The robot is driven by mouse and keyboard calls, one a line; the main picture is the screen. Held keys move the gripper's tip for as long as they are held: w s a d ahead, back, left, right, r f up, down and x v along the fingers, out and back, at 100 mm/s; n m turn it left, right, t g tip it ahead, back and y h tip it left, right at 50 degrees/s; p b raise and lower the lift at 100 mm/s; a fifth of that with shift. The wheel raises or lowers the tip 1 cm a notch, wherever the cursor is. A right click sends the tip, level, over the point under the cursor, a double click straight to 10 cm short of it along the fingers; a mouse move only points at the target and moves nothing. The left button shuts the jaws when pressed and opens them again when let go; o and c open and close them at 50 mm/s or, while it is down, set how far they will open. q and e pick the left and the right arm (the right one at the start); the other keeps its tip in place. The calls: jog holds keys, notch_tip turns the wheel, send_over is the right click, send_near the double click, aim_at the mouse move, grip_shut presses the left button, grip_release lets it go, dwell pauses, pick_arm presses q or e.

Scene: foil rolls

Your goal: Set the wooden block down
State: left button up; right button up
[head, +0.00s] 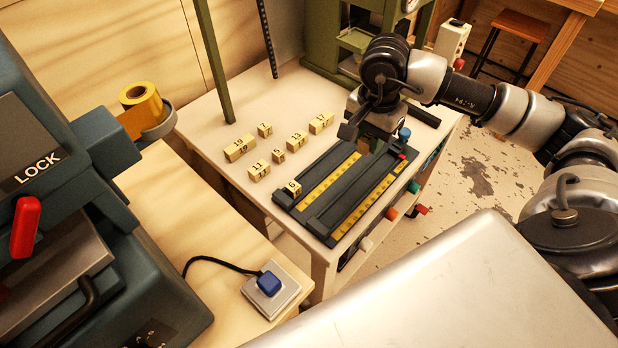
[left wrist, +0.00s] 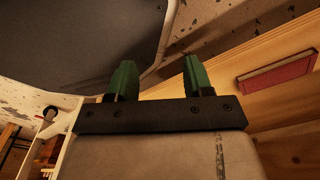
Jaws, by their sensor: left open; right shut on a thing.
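My right gripper (head: 358,138) is over the dark tray with yellow rulers (head: 327,222), pointing down. It is shut on a wooden block (head: 364,147), mostly hidden by the fingers; whether the block touches the tray I cannot tell. One numbered wooden block (head: 292,189) sits at the tray's near left corner. Several other numbered wooden blocks (head: 240,148) stand on the pale table left of the tray. My left gripper shows only in the left wrist view (left wrist: 157,78), with green fingers apart and nothing between them.
A green post (head: 213,65) rises from the table's back left. A green machine (head: 345,40) stands behind the tray. The pale table (head: 222,103) has clear room behind the blocks.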

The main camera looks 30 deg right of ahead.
jog(key=w+a+f+p, duration=0.1)
jog(key=w+a+f, duration=0.1)
jog(key=a, duration=0.2)
jog(key=p, duration=0.2)
send_over(308, 181)
jog(key=f, duration=0.4)
jog(key=shift+s+d+f, duration=0.1)
jog(key=shift+s+d, duration=0.05)
jog(key=shift+d, duration=0.15)
jog(key=shift+a+f, duration=0.35)
jog(key=shift+f, duration=0.45)
notch_tip(308, 181, down, 3)
jog(key=shift+f+p, duration=0.1)
jog(key=shift+p, duration=0.2)
pick_arm(q)
jog(key=r, duration=0.1)
jog(key=a+r, duration=0.1)
jog(key=r, duration=0.1)
jog(key=shift+w+a+r, duration=0.2)
jog(key=shift+r, duration=0.05)
pick_arm(e)
jog(key=shift+w, duration=0.2)
